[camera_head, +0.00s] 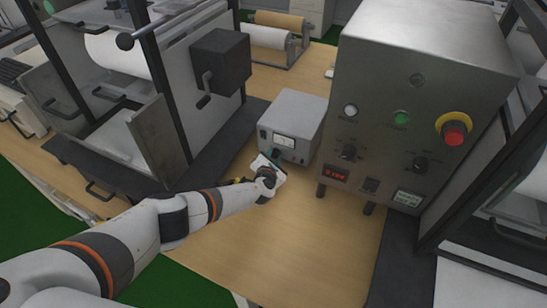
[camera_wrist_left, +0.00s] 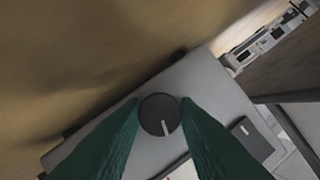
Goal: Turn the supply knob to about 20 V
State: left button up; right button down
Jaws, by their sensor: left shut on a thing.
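The power supply (camera_head: 291,113) is a small grey box on the wooden table, with a pale meter (camera_head: 284,140) on its front. My left gripper (camera_head: 274,157) is at the lower front of this box. In the left wrist view the round dark supply knob (camera_wrist_left: 159,115) with a white pointer line sits between the two green fingers (camera_wrist_left: 160,118) of my left gripper, which are shut on it. The pointer runs toward the bottom of that view, slightly right. In the head view the gripper hides the knob. The meter reading is too small to tell. My right gripper is not in view.
A large grey control cabinet (camera_head: 420,85) with knobs, a red display (camera_head: 335,173) and a red stop button (camera_head: 454,134) stands close to the right. A framed machine with a dark box (camera_head: 220,61) stands on the left. The table (camera_head: 300,230) in front is clear.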

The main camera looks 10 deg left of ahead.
pick_arm(q)
jog(key=o, duration=1)
jog(key=shift+s+r, duration=0.1)
jog(key=shift+s, duration=0.15)
jog(key=p+v, duration=0.4)
jog(key=v, duration=0.6)
jog(key=shift+p, duration=0.3)
jog(key=shift+v, duration=0.75)
jog(key=shift+c, duration=0.2)
